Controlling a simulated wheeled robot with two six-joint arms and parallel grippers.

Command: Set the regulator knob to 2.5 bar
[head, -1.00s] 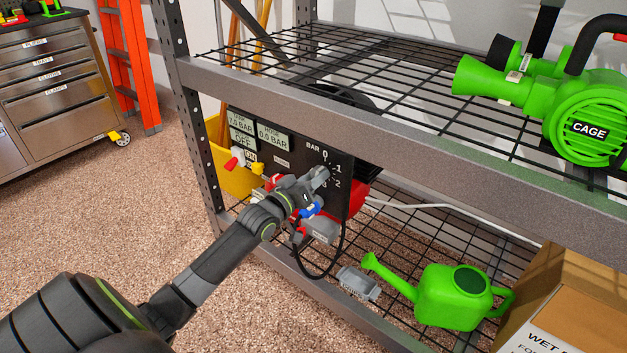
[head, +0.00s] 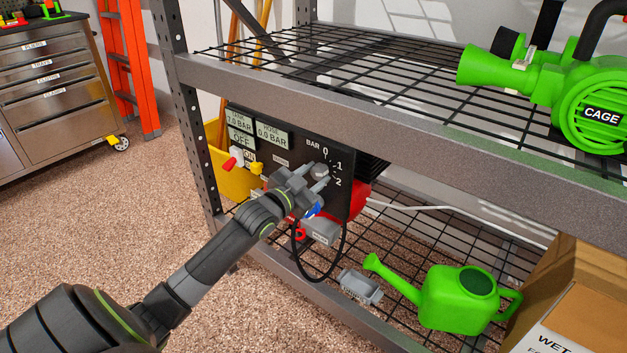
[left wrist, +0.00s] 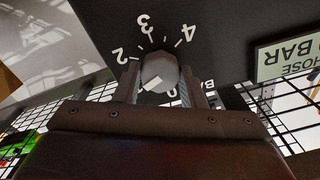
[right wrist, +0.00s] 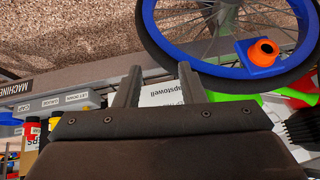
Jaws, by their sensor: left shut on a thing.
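The regulator knob (head: 320,170) is a grey knob on the black panel (head: 292,162), with a bar scale around it. It also shows in the left wrist view (left wrist: 160,70). My left gripper (head: 318,180) is shut on the knob, with one finger on each side. In the left wrist view the scale's 2, 3 and 4 show beyond the knob, and a 0 is partly visible below it. A white mark on the knob faces its lower left there; its exact reading is unclear. My right gripper (right wrist: 158,72) is open and empty, away from the panel.
The panel's displays read tank 7.0 bar and hose 0.0 bar (head: 272,136). A red-tipped lever (head: 230,162) sits left of the knob. The shelf beam (head: 400,130) passes above. A green watering can (head: 455,297) stands on the lower shelf.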

